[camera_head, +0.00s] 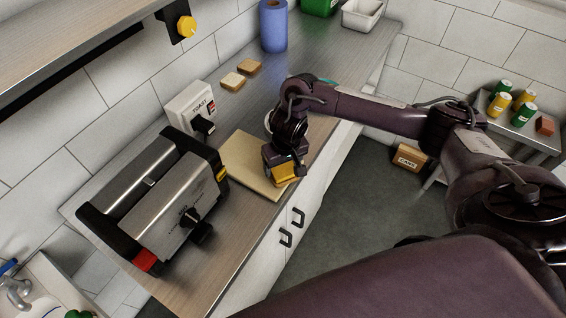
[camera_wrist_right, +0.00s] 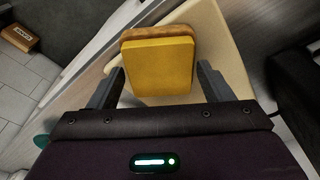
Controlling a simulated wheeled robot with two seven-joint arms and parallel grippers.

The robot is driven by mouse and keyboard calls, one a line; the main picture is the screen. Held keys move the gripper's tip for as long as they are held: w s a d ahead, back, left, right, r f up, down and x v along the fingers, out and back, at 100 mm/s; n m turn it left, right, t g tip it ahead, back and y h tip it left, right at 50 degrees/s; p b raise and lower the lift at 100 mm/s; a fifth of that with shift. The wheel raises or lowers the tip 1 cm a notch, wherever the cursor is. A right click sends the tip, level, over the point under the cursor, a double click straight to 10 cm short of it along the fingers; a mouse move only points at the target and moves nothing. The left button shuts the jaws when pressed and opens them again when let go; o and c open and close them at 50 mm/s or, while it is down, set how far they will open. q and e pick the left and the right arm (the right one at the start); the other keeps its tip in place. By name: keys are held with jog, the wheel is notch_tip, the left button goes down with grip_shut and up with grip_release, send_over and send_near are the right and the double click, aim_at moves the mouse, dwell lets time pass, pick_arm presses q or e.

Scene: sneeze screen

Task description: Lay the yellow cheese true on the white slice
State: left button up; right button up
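The yellow cheese (camera_wrist_right: 160,68) is a square slab lying on a bread slice (camera_wrist_right: 158,33), whose brown edge shows along the cheese's far side in the right wrist view. The cheese looks slightly offset toward my gripper. That slice's top is hidden, so its colour cannot be told. Both are on the pale cutting board (camera_head: 246,163); the cheese (camera_head: 286,172) also shows near the board's front corner in the head view. My right gripper (camera_wrist_right: 160,70) is over them, open, with a finger on each side of the cheese and visible gaps. My left gripper is out of view.
A steel press grill (camera_head: 160,205) stands left of the board, with a white toast box (camera_head: 193,108) behind it. A pale slice (camera_head: 232,82) and a browner slice (camera_head: 249,68) lie farther back. A blue roll (camera_head: 273,25) stands beyond; some counter between is clear.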

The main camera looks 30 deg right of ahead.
jog(key=shift+o, duration=1.3)
jog(key=r, duration=0.2)
jog(key=r+p, duration=0.1)
jog(key=r, duration=0.4)
jog(key=shift+s, duration=0.4)
jog(key=shift+s+r+p, duration=0.2)
jog(key=shift+r+p, duration=0.1)
jog(key=shift+r, duration=0.1)
